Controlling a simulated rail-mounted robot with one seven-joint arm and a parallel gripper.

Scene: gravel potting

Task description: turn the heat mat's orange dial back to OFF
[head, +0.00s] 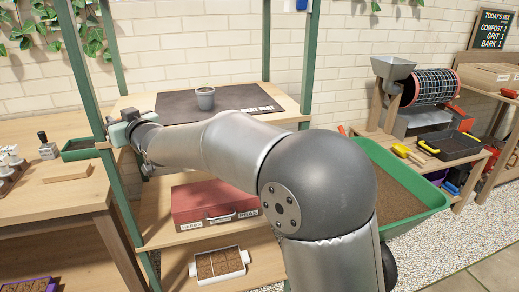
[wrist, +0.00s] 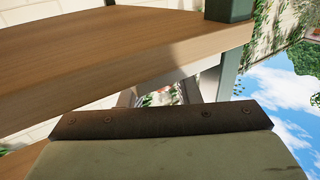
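The heat mat (head: 178,108) is a flat black sheet with white lettering on the upper shelf. My arm covers part of its front edge. I cannot see the orange dial in either view, nor its setting. My gripper (head: 122,130) is at the left front corner of that shelf, by the green post. Its fingertips cannot be made out in the head view.
A green post (head: 92,95) and a small green tray (head: 80,152) are close to my gripper. A red case (head: 190,208) sits on the shelf below. A green barrow (head: 425,210) with soil stands right of my arm.

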